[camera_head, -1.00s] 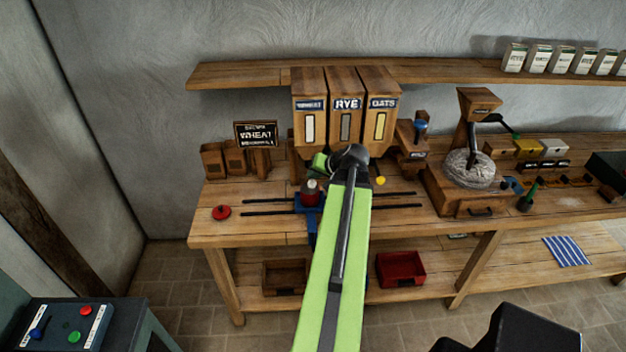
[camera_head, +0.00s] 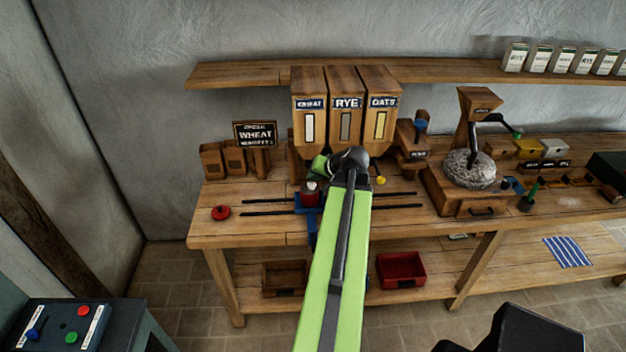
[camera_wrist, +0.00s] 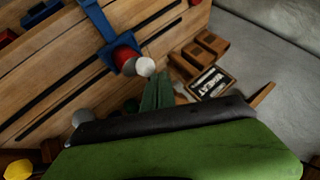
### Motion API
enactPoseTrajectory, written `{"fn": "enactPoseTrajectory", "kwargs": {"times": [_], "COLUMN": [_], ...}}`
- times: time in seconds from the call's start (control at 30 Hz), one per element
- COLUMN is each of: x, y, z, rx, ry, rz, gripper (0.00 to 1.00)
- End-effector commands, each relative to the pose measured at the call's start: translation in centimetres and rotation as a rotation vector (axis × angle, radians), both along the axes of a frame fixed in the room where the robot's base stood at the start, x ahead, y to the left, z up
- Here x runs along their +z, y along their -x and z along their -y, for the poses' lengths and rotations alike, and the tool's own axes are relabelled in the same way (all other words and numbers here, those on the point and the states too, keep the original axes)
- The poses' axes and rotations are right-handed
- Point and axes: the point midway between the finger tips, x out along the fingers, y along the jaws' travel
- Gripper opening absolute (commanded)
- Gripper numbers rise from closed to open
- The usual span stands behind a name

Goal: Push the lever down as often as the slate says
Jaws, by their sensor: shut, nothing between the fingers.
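The slate (camera_head: 255,134) stands at the back left of the bench; I read "ORDER" and "WHEAT", but its bottom line is too small to read. It also shows in the wrist view (camera_wrist: 212,84). A white knob (camera_wrist: 145,67), which seems to be the wheat bin's lever end, overlaps a red jar (camera_wrist: 125,54). My gripper (camera_wrist: 160,80) is shut and empty, its tips close beside the white knob; I cannot tell whether they touch. The wheat bin (camera_head: 311,105) hangs left of the rye bin (camera_head: 346,105) and oats bin (camera_head: 382,105).
A grey knob (camera_wrist: 82,117) and a yellow knob (camera_wrist: 18,170) lie further left in the wrist view. Wooden boxes (camera_head: 234,158) stand below the slate. A red disc (camera_head: 221,212) and dark rails (camera_head: 268,212) are on the bench. A mill (camera_head: 473,169) stands right.

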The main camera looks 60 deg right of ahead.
Motion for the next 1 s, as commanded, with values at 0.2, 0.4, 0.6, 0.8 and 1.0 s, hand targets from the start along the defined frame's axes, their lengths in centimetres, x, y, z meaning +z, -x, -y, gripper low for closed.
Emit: {"fn": "enactPoseTrajectory", "kwargs": {"times": [0.2, 0.4, 0.6, 0.8, 1.0], "x": [-0.3, -0.6, -0.8, -1.1, -1.3], "y": [0.0, 0.0, 0.0, 0.0, 0.0], "z": [0.0, 0.0, 0.0, 0.0, 0.0], "rx": [0.0, 0.0, 0.0, 0.0, 0.0], "ry": [0.0, 0.0, 0.0, 0.0, 0.0], "rz": [0.0, 0.0, 0.0, 0.0, 0.0], "gripper": [0.0, 0.0, 0.0, 0.0, 0.0]}}
